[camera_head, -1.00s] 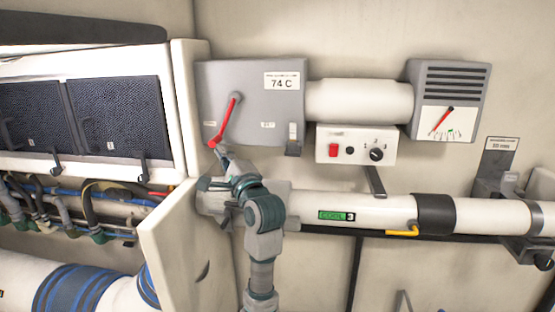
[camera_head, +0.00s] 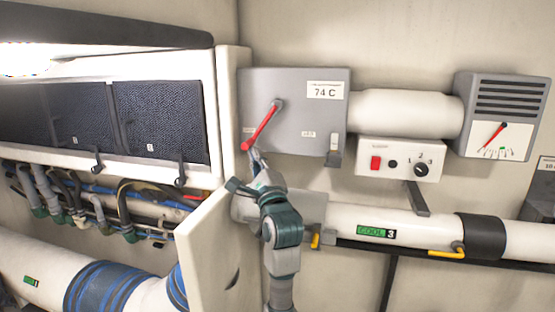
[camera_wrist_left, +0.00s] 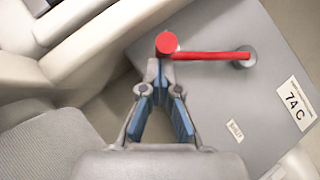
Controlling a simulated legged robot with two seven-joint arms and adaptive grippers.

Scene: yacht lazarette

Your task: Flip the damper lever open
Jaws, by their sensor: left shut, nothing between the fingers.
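The damper lever (camera_head: 261,126) is a red bar on the grey box marked 74 C (camera_head: 299,88). It slants down and left from its pivot to a knob at the box's left edge. The left wrist view shows the lever (camera_wrist_left: 210,56) with its round red knob (camera_wrist_left: 167,43). My left gripper (camera_head: 254,155) is shut and empty, with its fingertips right at the knob's lower side. In the left wrist view the fingertips (camera_wrist_left: 160,68) overlap the knob's edge; I cannot tell whether they touch. My right gripper is not in view.
A pale upright panel (camera_head: 205,245) stands close left of my left arm. A white pipe marked COOL 3 (camera_head: 415,226) runs behind and right of the arm. A control box with a red switch (camera_head: 400,158) and a vented gauge box (camera_head: 500,115) are farther right.

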